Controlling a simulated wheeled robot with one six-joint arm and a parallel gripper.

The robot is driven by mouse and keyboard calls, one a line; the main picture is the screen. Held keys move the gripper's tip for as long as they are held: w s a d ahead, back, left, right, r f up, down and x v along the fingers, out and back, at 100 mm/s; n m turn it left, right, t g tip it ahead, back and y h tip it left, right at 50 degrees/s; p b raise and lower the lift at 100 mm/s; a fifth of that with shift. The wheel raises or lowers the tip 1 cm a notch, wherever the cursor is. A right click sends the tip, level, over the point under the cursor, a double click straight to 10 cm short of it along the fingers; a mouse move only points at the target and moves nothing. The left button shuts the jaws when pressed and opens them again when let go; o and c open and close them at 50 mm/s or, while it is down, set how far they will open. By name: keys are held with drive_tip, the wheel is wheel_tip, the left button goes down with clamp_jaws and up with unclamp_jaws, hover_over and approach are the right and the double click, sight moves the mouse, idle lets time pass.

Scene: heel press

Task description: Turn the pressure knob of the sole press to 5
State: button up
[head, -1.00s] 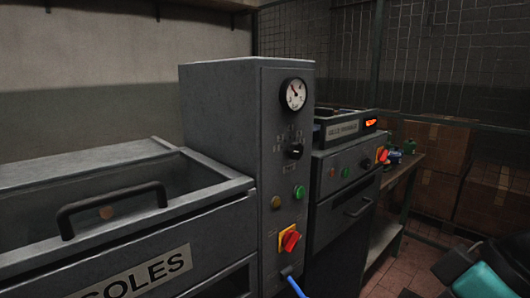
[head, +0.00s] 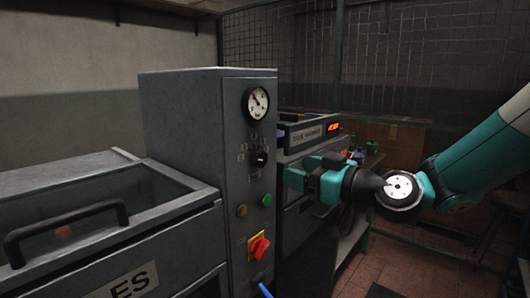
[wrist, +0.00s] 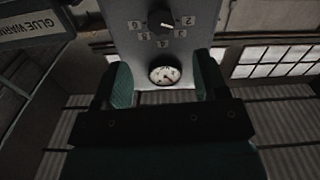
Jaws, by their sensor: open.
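The sole press's grey control column (head: 165,125) stands in the middle of the head view. Its black pressure knob (head: 260,159) sits below a round white gauge (head: 256,103). In the wrist view the panel appears upside down, with the knob (wrist: 160,22) above the gauge (wrist: 165,75) and number plates around the knob. A pale mark shows on the knob, but I cannot surely read its setting. My gripper (head: 288,176) is in front of the panel, right of the knob and apart from it. Its two fingers (wrist: 162,65) are spread and empty.
Below the knob are a green button (head: 266,199), an amber button (head: 242,210) and a red switch on yellow (head: 259,248). A glue warmer with a lit display (head: 333,128) stands behind my gripper.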

sight(263, 161)
drive_tip(key=p+x, duration=0.4)
drive_tip(key=x, duration=0.6)
drive_tip(key=shift+a, duration=0.1)
drive_tip(key=shift+c, duration=0.2)
drive_tip(key=c, duration=0.9)
